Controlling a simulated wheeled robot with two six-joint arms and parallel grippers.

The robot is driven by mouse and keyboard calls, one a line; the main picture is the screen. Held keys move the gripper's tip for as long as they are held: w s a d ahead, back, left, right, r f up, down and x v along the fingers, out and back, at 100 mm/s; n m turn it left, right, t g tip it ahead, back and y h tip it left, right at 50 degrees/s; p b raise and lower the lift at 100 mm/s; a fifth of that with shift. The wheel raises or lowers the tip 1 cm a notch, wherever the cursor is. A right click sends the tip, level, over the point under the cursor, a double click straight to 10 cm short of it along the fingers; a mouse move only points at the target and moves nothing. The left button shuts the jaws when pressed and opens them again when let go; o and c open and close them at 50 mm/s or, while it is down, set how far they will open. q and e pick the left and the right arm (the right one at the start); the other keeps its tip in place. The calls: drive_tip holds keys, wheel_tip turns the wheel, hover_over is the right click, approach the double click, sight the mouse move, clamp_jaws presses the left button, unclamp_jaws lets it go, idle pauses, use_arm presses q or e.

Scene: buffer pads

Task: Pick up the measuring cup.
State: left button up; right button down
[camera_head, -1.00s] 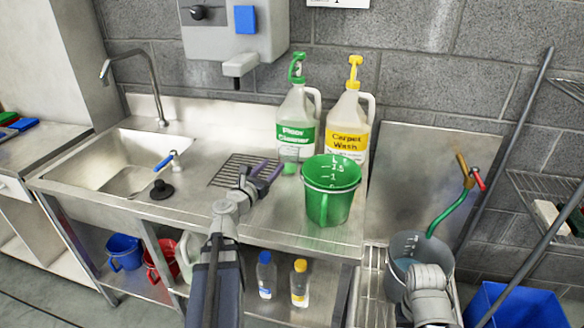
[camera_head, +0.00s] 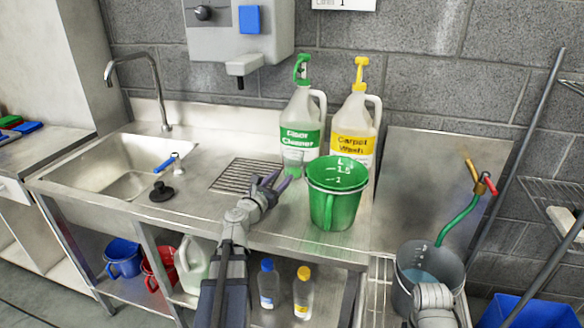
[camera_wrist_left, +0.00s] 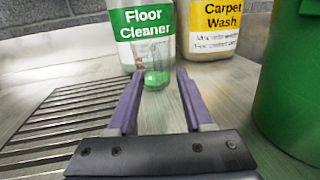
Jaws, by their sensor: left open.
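The measuring cup (camera_head: 293,163) is small and clear with a green bottom. It stands on the steel counter in front of the Floor Cleaner jug. It also shows in the left wrist view (camera_wrist_left: 154,68), just beyond and roughly between the fingertips. My left gripper (camera_head: 278,182) is open and empty, low over the counter on the near side of the cup. Its two purple fingers (camera_wrist_left: 158,92) point at the cup, with no clear contact. My right gripper is not in view; only part of my right arm shows at the lower right.
The Floor Cleaner jug (camera_head: 302,125) and Carpet Wash jug (camera_head: 354,128) stand behind the cup. A large green bucket (camera_head: 335,205) stands close on the right. A drain grate (camera_head: 242,176) and sink (camera_head: 125,168) are at left. A grey bucket (camera_head: 445,262) is lower right.

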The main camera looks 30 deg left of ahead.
sight(287, 170)
use_arm(q)
drive_tip(key=shift+w+a+r, duration=0.1)
drive_tip(key=shift+w, duration=1.2)
drive_tip(key=shift+w+a+r, duration=0.1)
drive_tip(key=shift+w, duration=1.2)
drive_tip(key=shift+c, duration=0.3)
clamp_jaws()
